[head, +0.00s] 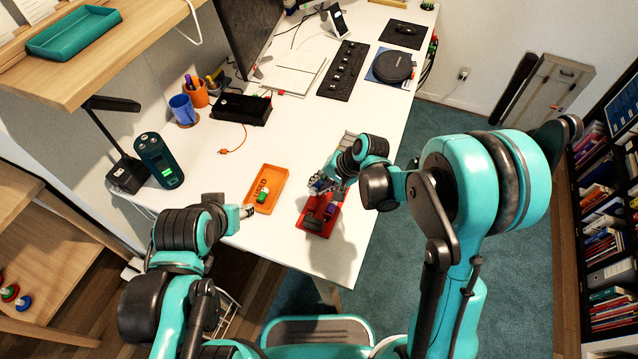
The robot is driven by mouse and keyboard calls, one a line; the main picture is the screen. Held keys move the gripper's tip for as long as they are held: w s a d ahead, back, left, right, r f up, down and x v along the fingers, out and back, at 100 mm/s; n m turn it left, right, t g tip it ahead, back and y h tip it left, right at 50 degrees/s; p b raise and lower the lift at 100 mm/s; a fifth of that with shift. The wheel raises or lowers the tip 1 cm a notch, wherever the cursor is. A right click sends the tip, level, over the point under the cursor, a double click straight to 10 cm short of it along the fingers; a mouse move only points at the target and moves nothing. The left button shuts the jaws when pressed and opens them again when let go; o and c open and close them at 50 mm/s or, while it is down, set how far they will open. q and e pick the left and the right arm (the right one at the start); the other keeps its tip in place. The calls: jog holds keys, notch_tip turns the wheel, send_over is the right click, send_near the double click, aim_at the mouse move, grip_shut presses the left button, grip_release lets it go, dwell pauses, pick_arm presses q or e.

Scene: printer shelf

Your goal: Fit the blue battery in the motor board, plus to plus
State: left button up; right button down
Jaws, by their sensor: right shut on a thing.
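The red motor board (316,226) lies on the white table near its front edge, with dark parts and a purple piece on it. My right gripper (322,184) is just above the board's far end. It is shut on a small bluish thing, which looks like the blue battery (319,186); the fingers hide most of it. The battery's plus mark and the board's marks are too small to read. My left gripper (248,211) is beside the orange tray's left edge, and its finger opening is too small to tell.
The orange tray (270,178) holds a green and white piece (262,196), left of the board. The table between tray and keyboard (343,70) is mostly clear.

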jog(key=shift+f, duration=0.1)
jog(key=b, duration=0.5)
send_over(313, 203)
jog(key=d, duration=0.2)
jog(key=f, duration=0.4)
jog(key=shift+s+f, duration=0.25)
jog(key=shift+f, duration=0.15)
jog(key=shift+f, duration=0.1)
jog(key=shift+f+b, duration=0.5)
jog(key=shift+b, duration=0.1)
jog(key=shift+f, duration=0.15)
dwell(0.5)
jog(key=shift+f+b, duration=0.55)
jog(key=shift+b, duration=0.15)
jog(key=shift+s+f, duration=0.1)
